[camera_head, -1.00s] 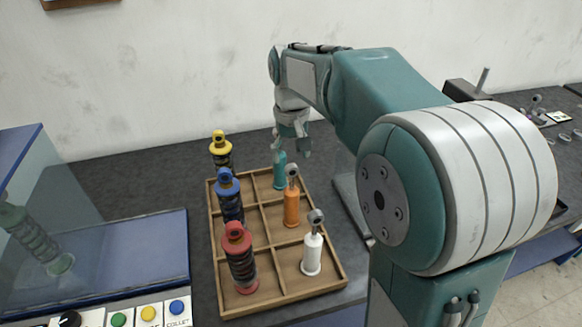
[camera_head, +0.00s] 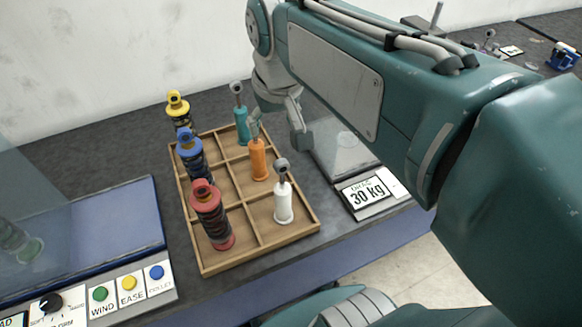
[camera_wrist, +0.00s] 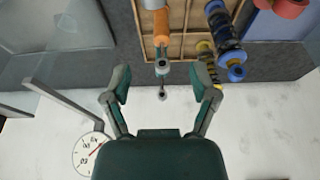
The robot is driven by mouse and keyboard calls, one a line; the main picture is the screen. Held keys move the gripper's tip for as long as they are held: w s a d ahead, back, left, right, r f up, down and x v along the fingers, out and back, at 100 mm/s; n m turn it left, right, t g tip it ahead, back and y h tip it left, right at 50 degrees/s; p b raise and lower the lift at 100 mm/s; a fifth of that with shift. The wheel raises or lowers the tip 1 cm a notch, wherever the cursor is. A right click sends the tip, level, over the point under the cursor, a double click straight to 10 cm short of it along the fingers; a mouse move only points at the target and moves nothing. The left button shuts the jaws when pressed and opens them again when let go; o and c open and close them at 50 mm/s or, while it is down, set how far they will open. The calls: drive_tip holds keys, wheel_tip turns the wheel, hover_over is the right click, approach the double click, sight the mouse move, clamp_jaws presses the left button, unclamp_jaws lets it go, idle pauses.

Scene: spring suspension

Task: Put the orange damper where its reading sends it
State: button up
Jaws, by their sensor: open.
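The orange damper (camera_head: 258,160) stands upright in a compartment of the wooden divided tray (camera_head: 243,255), between a teal damper (camera_head: 241,126) and a white damper (camera_head: 283,203). My gripper (camera_head: 277,128) is above the orange damper's compartment; one finger overlaps the damper's top in the head view. In the wrist view, my gripper (camera_wrist: 160,82) has its fingers apart with nothing held. The orange damper (camera_wrist: 162,40) lies beyond the gap between them there, and its grey end eye points towards the gripper. A display (camera_head: 367,193) on the right reads 30 kg.
Yellow (camera_head: 181,112), blue (camera_head: 194,152) and red (camera_head: 211,213) coil springs stand in the tray's left column. A panel with WIND and EASE buttons (camera_head: 130,285) is at lower left. A round dial (camera_wrist: 94,154) shows in the wrist view.

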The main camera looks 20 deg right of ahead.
drive_tip(key=s+f+t, duration=0.2)
drive_tip(key=s+f, duration=0.4)
drive_tip(key=s, duration=0.3)
idle(1.0)
